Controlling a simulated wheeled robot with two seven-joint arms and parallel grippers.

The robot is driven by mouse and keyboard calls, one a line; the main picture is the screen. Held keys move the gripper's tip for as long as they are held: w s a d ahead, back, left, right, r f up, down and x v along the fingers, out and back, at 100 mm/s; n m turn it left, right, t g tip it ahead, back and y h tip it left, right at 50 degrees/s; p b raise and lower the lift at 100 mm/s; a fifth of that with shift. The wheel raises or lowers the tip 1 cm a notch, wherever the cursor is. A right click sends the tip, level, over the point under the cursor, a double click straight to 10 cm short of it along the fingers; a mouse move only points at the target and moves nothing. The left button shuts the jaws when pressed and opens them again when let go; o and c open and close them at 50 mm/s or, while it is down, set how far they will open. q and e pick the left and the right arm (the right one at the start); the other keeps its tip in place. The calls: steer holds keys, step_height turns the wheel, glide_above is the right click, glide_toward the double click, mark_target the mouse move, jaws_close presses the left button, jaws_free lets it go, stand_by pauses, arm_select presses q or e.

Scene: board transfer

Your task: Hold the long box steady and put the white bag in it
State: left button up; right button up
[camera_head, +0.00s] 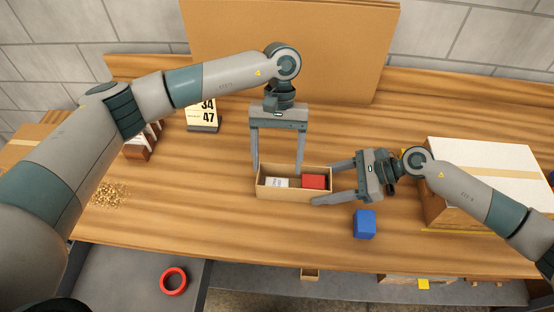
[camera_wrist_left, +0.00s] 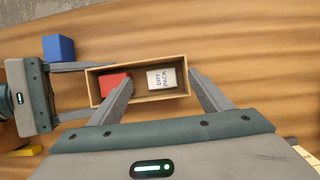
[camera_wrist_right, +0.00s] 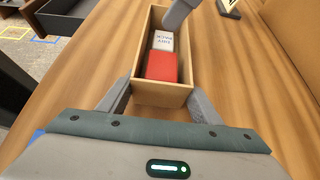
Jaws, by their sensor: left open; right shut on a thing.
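The long box (camera_head: 294,195) is an open wooden tray-like box on the table, in the middle of the head view. The white bag (camera_head: 277,183), marked "DRY PACK" in the left wrist view (camera_wrist_left: 162,79), lies inside the box beside a red block (camera_head: 314,182). My left gripper (camera_head: 277,172) is open above the box, its fingers apart and pointing down, with the bag below it. My right gripper (camera_head: 325,184) is shut on the box's right end, one finger on each long side, also seen in the right wrist view (camera_wrist_right: 160,100).
A blue cube (camera_head: 364,224) sits right of the box, near the right gripper. A large box with a white top (camera_head: 485,170) stands at right. A number calendar (camera_head: 203,115) stands at back left. Brown grains (camera_head: 108,194) lie at left. A red ring (camera_head: 173,281) lies in the drawer.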

arm_select(q)
steer(key=v, duration=1.1)
steer(key=shift+w+r, duration=0.15)
steer(key=shift+r, duration=0.25)
stand_by(0.4)
arm_select(e)
steer(key=o, duration=1.3)
steer(key=shift+o, duration=0.2)
arm_select(q)
steer(key=shift+f+b, duration=0.9)
arm_select(e)
steer(key=shift+v, duration=4.05)
